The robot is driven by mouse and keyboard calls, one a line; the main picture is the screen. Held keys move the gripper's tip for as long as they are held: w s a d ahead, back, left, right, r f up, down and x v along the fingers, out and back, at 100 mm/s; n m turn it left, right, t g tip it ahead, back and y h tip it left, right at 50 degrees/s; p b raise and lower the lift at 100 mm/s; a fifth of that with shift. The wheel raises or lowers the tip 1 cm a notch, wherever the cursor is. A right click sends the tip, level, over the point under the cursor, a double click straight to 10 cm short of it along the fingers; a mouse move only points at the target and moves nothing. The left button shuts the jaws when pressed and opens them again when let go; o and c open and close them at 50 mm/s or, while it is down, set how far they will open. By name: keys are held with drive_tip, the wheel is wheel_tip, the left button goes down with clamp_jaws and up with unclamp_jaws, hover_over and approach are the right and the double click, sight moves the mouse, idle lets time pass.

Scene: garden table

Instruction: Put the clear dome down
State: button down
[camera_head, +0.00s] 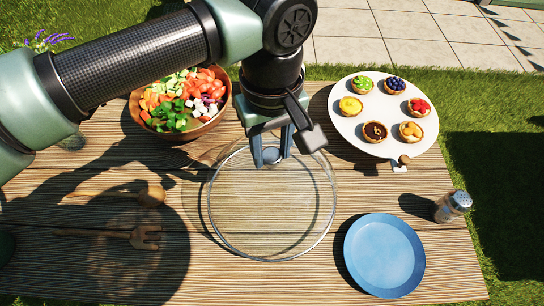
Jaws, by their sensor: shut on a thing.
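The clear dome (271,215) is a transparent bowl-like cover with a round rim, in the middle of the head camera view. My gripper (272,155) is shut on the dome at its top, near the far side of its outline. The dome is over the wooden table (330,285), and the planks show through it. A shadow lies to the left on the planks. I cannot tell for sure how high the rim is above the table.
A wooden bowl of chopped vegetables (216,117) stands behind left. A white round board of tarts (381,98) is at back right. A blue plate (384,255) and a shaker (452,206) are at right. A wooden spoon (151,195) and fork (145,237) lie left.

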drive_tip(key=shift+f, duration=1.55)
drive_tip(key=shift+f, duration=0.2)
drive_tip(key=shift+c, duration=2.2)
unclamp_jaws()
drive_tip(key=shift+r, duration=0.1)
wheel_tip(320, 180, up, 12)
drive_tip(key=shift+r, duration=0.1)
